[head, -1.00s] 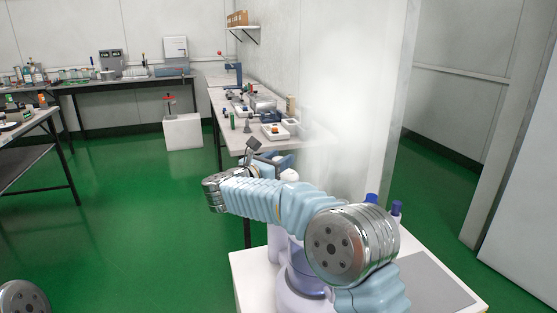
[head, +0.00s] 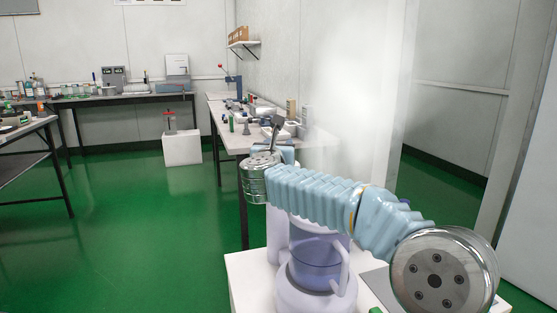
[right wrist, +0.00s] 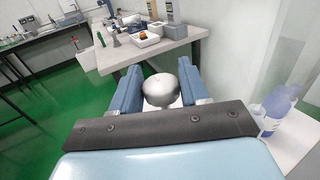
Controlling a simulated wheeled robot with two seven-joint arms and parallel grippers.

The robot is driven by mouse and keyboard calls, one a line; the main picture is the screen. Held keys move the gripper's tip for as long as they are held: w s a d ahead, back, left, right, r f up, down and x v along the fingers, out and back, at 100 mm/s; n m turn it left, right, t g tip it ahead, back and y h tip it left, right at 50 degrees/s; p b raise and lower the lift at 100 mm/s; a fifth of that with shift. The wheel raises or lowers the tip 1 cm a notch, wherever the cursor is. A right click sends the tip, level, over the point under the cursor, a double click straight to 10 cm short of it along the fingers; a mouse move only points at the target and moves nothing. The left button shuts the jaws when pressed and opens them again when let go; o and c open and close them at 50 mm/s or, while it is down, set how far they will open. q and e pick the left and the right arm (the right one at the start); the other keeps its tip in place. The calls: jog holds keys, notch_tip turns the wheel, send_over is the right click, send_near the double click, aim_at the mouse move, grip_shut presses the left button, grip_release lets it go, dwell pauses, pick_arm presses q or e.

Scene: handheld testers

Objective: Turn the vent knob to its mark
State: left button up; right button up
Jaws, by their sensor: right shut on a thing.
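In the right wrist view a round, silver-grey knob (right wrist: 160,92) sits between the two blue fingers of my right gripper (right wrist: 160,74). The gripper is shut on it. I take it to be the vent knob; no mark or pointer on it can be made out. In the head view my right gripper (head: 272,151) is small, partly hidden behind my wrist, in front of the long bench's near end. The knob is hidden there. My left gripper is out of view.
A white-topped table (head: 247,279) in front carries a large pale purple vessel (head: 318,270). Beyond, a grey bench (head: 232,143) holds white trays and small instruments. A white wall stands right of the bench. Green floor is open at left.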

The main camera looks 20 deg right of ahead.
jog(key=shift+f+n+t+y+b, duration=0.1)
jog(key=shift+n+t+y+b, duration=0.25)
jog(key=shift+y, duration=0.25)
jog(key=o, duration=0.9)
jog(key=shift+o, duration=0.2)
jog(key=b+v, duration=0.1)
jog(key=v, duration=1.2)
jog(key=shift+s+b, duration=0.4)
jog(key=shift+s+a, duration=0.1)
jog(key=shift+a, duration=0.05)
